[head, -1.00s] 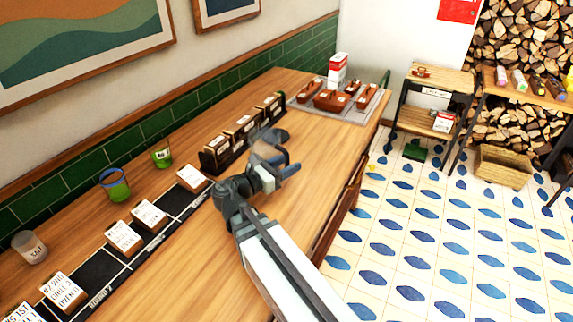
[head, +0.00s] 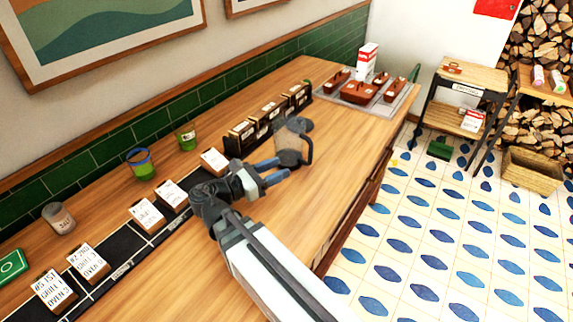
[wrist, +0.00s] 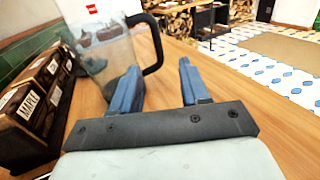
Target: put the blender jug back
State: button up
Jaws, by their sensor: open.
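The blender jug (head: 288,146) stands on the wooden counter, a greyish see-through vessel with a dark handle on its right side. In the wrist view the jug (wrist: 108,58) is at upper left, its black handle curving toward the middle. My gripper (head: 275,172) is just in front of the jug, low and near its handle side. In the wrist view my gripper (wrist: 157,80) is open, with nothing between its blue fingers; the left finger overlaps the lower jug in the picture, and I cannot tell whether they touch. A dark round piece (head: 303,125) shows behind the jug; I cannot tell if it is a base.
A dark rack of labelled boxes (head: 268,122) stands close left of the jug. A black strip (head: 130,247) with several labelled blocks runs along the counter. A grey tray (head: 392,108) with brown dishes is at the far end. Counter right of the jug is clear.

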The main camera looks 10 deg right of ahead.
jog(key=shift+v, duration=0.85)
